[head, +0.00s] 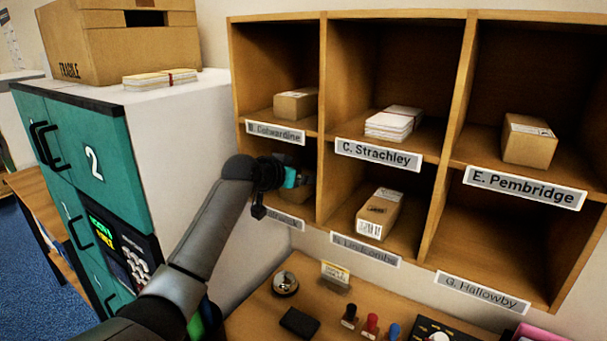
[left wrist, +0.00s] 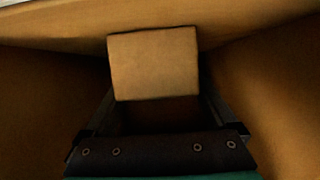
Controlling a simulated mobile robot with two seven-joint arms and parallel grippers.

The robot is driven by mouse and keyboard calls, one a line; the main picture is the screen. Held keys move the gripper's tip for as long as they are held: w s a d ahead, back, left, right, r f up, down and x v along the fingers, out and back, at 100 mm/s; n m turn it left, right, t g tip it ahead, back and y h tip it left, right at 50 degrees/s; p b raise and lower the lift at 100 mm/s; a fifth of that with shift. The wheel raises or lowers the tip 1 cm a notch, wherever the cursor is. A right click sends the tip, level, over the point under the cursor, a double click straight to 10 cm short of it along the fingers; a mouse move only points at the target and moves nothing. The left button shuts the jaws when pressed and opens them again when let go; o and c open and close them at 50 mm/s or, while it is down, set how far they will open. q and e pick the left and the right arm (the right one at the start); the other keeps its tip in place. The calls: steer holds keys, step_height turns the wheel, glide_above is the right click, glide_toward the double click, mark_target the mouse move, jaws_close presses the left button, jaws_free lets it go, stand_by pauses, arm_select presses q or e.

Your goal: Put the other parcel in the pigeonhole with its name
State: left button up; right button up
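My left gripper (head: 292,178) reaches into the lower left pigeonhole (head: 320,190), whose label is partly covered by my arm. A brown parcel (left wrist: 153,64) is straight ahead of the left wrist camera, between the spread fingers. Whether the fingers press on it cannot be told. In the head view it is mostly hidden behind my gripper. Another brown parcel (head: 379,214) with a white label lies in the lower middle pigeonhole, above a label reading about "Lindcombe". My right gripper is out of view.
The upper pigeonholes hold a small box (head: 295,104), a stack of envelopes (head: 394,122) and a box (head: 529,141). The "G. Hallowby" pigeonhole (head: 497,248) looks empty. Below are a bell (head: 285,283) and stamps (head: 371,325). Teal lockers (head: 92,165) stand at left.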

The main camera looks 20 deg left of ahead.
arm_select(q)
steer(key=shift+o, duration=0.4)
steer(key=shift+r, duration=0.1)
steer(key=shift+s+r, duration=0.1)
steer(key=b+v, duration=0.1)
steer(key=v, duration=1)
steer(key=shift+s, duration=0.4)
